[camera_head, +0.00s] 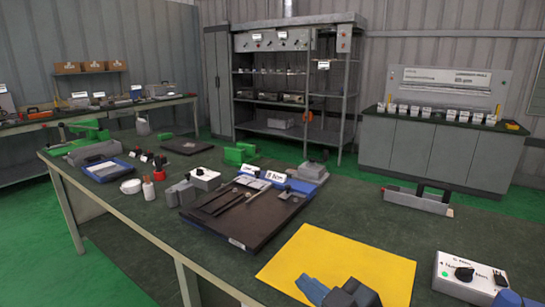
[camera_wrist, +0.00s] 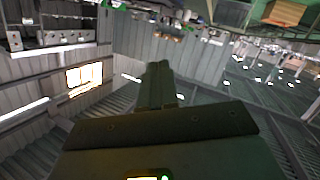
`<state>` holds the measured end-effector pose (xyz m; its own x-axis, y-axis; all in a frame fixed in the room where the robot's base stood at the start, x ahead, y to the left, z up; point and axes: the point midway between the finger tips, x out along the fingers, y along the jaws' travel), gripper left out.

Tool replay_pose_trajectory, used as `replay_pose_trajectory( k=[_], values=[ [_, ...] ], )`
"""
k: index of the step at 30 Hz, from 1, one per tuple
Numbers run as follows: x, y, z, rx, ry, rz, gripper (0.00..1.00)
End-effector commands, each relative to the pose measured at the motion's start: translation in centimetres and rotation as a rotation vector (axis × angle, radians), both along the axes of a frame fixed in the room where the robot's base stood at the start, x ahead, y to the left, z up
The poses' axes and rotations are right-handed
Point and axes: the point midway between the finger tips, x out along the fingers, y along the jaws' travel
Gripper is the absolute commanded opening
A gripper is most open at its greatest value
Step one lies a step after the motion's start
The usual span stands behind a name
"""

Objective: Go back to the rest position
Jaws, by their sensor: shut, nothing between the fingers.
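My gripper (camera_wrist: 156,85) shows in the wrist view with its two fingers together and nothing between them. The wrist view is tilted and looks out at the room's walls and shelves, with no object near the fingertips. I cannot make out the gripper for certain in the head view. A green-topped workbench (camera_head: 120,207) fills the middle of the head view. A yellow sheet (camera_head: 345,258) lies on its near part, with a blue and dark shape at the sheet's lower edge that I cannot identify.
On the bench are a dark board with tools (camera_head: 215,225), a white box with a black knob (camera_head: 468,275), a grey bar with a handle (camera_head: 418,200) and small bottles (camera_head: 148,188). Shelving (camera_head: 270,110) and a grey cabinet (camera_head: 425,150) stand behind. Green floor (camera_head: 350,163) separates them.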

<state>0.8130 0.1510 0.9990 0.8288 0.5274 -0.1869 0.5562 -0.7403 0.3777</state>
Motion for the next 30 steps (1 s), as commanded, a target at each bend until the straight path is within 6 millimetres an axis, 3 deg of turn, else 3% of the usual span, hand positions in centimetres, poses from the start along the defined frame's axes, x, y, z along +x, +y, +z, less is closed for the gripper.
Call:
replay_pose_trajectory(
  k=[8,18,23,30],
  values=[
    [-8.0,-1.4,-4.9,0.26,0.126,-0.273,0.0],
    [-20.7,-6.2,-8.9,0.399,0.217,-0.554,0.0],
    [-27.1,-9.0,-9.0,0.407,0.227,-0.638,0.0],
    [-35.2,-13.0,-6.7,0.377,0.21,-0.678,0.0]
  ],
)
